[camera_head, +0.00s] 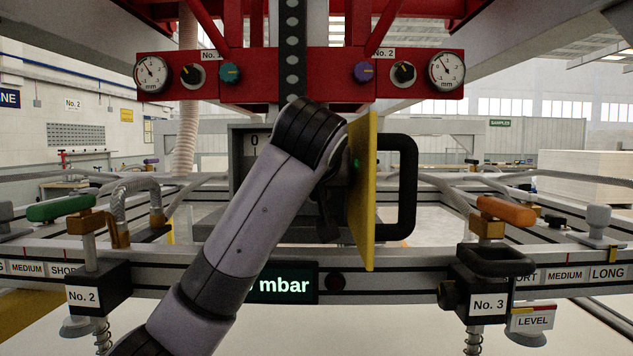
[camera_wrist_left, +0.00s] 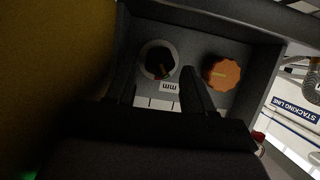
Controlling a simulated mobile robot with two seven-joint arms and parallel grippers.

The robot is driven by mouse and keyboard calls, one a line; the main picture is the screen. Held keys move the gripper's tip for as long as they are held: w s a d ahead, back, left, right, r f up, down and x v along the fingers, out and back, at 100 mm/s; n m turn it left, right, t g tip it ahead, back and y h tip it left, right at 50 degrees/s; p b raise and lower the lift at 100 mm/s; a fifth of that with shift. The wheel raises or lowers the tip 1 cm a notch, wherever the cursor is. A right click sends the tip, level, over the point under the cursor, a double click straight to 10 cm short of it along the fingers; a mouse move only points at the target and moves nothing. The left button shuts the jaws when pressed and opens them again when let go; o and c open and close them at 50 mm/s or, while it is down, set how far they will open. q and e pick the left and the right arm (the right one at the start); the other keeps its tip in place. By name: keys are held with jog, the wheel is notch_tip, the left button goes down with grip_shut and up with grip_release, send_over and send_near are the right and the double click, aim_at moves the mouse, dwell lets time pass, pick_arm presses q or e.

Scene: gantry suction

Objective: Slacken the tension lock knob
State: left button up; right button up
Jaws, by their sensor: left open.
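I see no contact. In the head view my left arm reaches to the grey box (camera_head: 240,160) and hides most of its inside.
A yellow plate (camera_head: 362,190) stands upright beside my left wrist, with a black handle (camera_head: 408,190) behind it. A red panel (camera_head: 460,98) above carries gauges, a teal knob (camera_head: 229,73) and a purple knob (camera_head: 363,72). A grey rail (camera_head: 400,285) crosses the front.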

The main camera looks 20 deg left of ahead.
pick_arm(q)
jog(key=shift+x, duration=1.3)
jog(key=c, duration=0.8)
jog(key=shift+f, duration=0.1)
jog(key=shift+n+t+h+b, duration=0.35)
jog(key=shift+n+h, duration=0.35)
jog(key=shift+n, duration=0.3)
jog(key=shift+s+a+n+t+h+b, duration=0.15)
jog(key=shift+n+t+h+b, duration=0.3)
jog(key=shift+n+h, duration=0.65)
jog(key=shift+a+n+y, duration=0.1)
jog(key=shift+n+y, duration=0.2)
jog(key=shift+n, duration=0.1)
